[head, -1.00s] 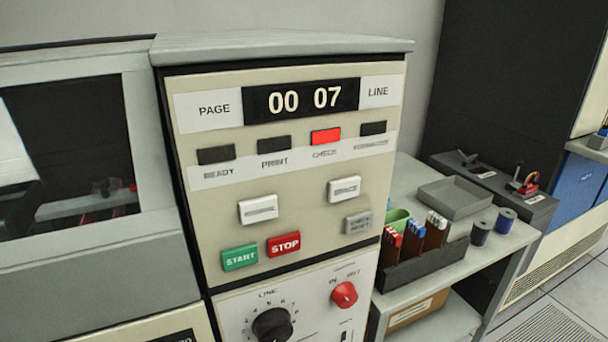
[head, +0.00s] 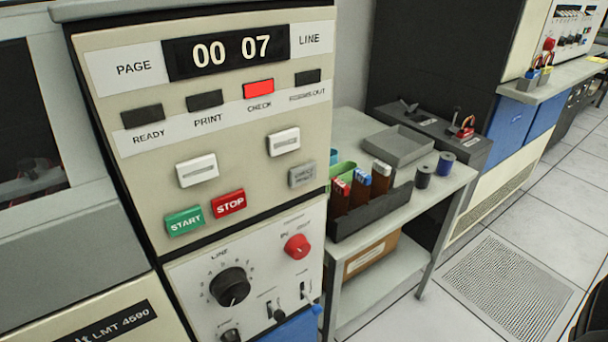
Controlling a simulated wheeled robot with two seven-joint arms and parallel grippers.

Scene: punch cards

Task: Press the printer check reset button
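The check reset button (head: 302,174) is a small grey button at the right side of the printer's cream control panel (head: 240,130). It sits below a white button (head: 284,142) and right of the red STOP button (head: 229,203). The CHECK lamp (head: 258,89) is lit red. The READY lamp (head: 142,116), the PRINT lamp (head: 205,99) and the forms-out lamp (head: 307,76) are dark. The display (head: 227,52) reads 00 07. I can make out neither of my grippers in the head view, and nothing touches the button.
Below the panel are a black dial (head: 230,287), a red knob (head: 297,246) and small switches. A side table (head: 440,186) to the right holds a dark box (head: 372,213) of tools, a grey tray (head: 398,146) and two spools. A dark shape cuts the bottom right corner.

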